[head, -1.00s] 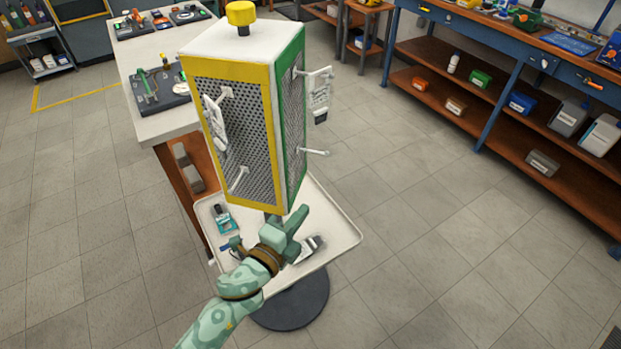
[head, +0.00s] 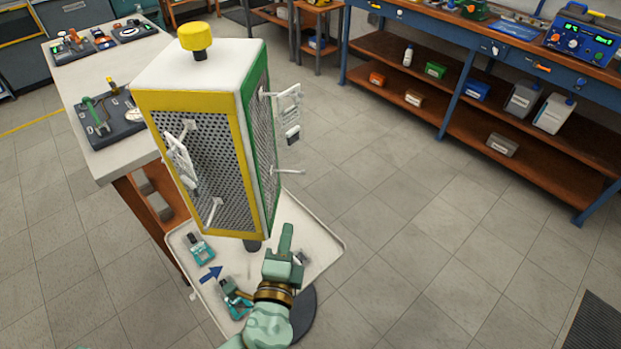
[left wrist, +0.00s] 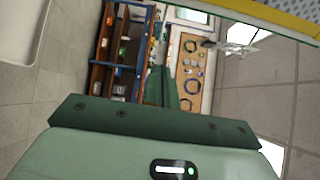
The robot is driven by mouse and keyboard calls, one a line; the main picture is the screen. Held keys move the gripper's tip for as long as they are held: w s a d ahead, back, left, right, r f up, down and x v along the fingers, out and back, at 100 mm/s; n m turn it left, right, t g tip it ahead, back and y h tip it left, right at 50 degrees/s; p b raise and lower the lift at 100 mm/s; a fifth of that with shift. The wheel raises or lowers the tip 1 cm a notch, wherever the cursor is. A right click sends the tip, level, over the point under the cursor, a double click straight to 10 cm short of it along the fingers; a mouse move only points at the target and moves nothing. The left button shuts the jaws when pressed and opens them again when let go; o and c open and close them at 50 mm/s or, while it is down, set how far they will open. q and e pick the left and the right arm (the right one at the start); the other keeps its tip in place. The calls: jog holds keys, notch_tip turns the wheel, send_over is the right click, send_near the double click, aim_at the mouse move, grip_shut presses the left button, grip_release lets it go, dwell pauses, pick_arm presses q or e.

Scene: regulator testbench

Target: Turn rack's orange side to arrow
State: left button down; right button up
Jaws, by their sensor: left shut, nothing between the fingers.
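The rack (head: 200,70) is a tall box with a white top, a yellow knob (head: 195,38) and perforated sides. Its yellow-framed side faces front-left and its green-framed side (head: 262,130) faces right; no orange side shows. A blue arrow (head: 211,274) lies on the tray below, pointing right and slightly up in the head view. My left gripper (head: 286,238) is shut and empty, right of the rack's lower corner and apart from it in the picture. In the left wrist view its fingers (left wrist: 168,88) show, with a yellow and green rack edge (left wrist: 285,18) at top right. My right gripper is out of view.
White hooks hold cards on the yellow and green sides; one card (head: 289,105) juts out right. Teal-coloured items (head: 198,250) lie on the white tray (head: 328,243). A white table (head: 105,160) stands behind left, and a blue-framed bench (head: 455,95) at back right. Open floor lies to the right.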

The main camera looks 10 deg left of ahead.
pick_arm(q)
jog(key=w+a, duration=0.1)
jog(key=w, duration=1.3)
jog(key=shift+a+n+y, duration=0.3)
jog(key=shift+n, duration=0.1)
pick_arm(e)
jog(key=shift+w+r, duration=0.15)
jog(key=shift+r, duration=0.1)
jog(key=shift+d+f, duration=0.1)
